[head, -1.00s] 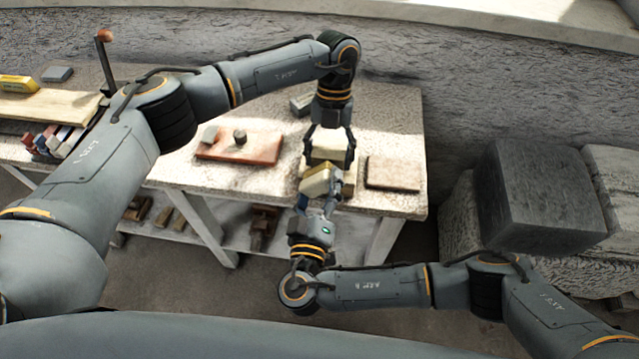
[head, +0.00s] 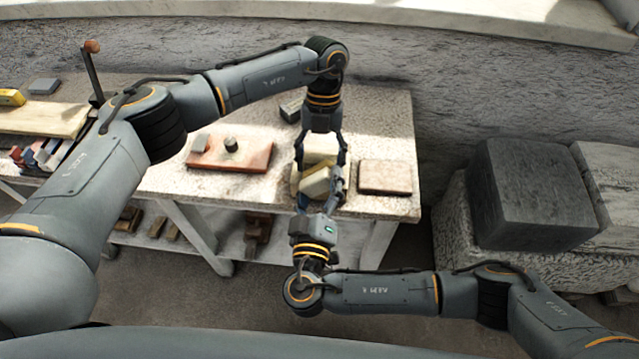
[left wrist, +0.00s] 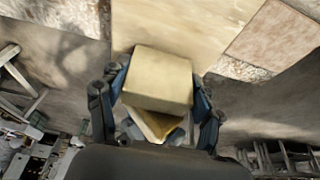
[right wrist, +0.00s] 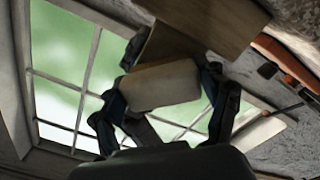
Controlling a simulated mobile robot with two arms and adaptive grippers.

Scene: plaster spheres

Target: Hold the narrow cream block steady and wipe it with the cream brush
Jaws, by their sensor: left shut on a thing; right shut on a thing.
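The narrow cream block (head: 320,147) is between the fingers of my left gripper (head: 321,158), which reaches down over the right part of the table. It also shows between the fingers in the left wrist view (left wrist: 158,78). My right gripper (head: 318,202) is shut on the cream brush (head: 315,184), in front of and lower than the block in the head view. The brush also shows in the right wrist view (right wrist: 160,85). Its bristles are hard to make out. Whether brush and block touch I cannot tell.
A tan slab (head: 385,177) lies just right of the grippers on the table (head: 385,120). A reddish board (head: 250,158) with small pieces on it lies to the left. A grey block (head: 292,108) is behind. A large dark stone cube (head: 530,195) stands right of the table.

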